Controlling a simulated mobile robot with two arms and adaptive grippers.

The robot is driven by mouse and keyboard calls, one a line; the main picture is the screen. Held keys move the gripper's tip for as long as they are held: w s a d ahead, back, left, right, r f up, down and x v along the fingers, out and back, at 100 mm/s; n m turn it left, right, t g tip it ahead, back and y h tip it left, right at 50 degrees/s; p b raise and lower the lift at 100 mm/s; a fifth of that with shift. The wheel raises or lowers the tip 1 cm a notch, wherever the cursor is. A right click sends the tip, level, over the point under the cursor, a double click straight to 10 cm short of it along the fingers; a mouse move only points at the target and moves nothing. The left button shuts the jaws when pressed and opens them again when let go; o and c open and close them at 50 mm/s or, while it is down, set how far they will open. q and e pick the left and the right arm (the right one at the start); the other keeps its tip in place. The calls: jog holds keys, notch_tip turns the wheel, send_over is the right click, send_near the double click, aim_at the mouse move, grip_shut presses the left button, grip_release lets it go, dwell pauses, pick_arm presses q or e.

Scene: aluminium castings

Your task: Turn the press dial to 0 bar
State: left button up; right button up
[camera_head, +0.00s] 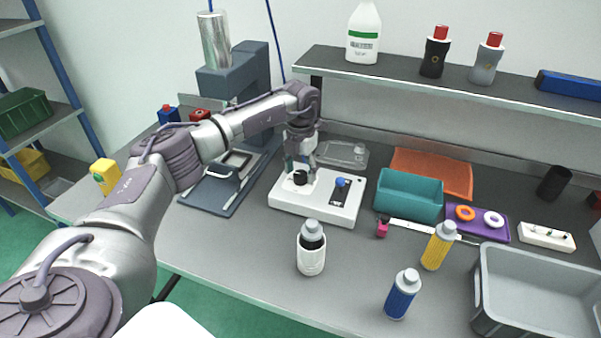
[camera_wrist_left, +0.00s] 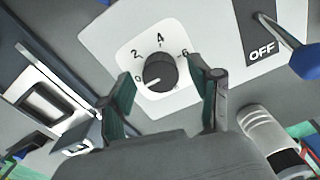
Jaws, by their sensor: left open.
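The press dial (camera_wrist_left: 160,72) is a round black knob on a white plate marked 0, 2, 4 and 6. Its white pointer line points to the lower left, close to the 0 mark. In the head view the dial (camera_head: 300,178) sits on the left part of the white control box (camera_head: 340,207). My left gripper (camera_head: 301,168) is above it, pointing down. In the left wrist view its two fingers (camera_wrist_left: 162,78) are open, one on each side of the dial; I cannot tell whether they touch it. My right gripper is not in view.
A blue-handled lever (camera_head: 342,183) beside an OFF label is on the same box. The dark press (camera_head: 238,95) stands behind to the left. A white bottle (camera_head: 311,250) stands in front of the box. A teal bin (camera_head: 409,196) is to the right.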

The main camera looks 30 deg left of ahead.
aim_at(301, 174)
pick_arm(q)
notch_tip(301, 174, up, 11)
dwell(0.3)
jog(key=shift+r, duration=0.2)
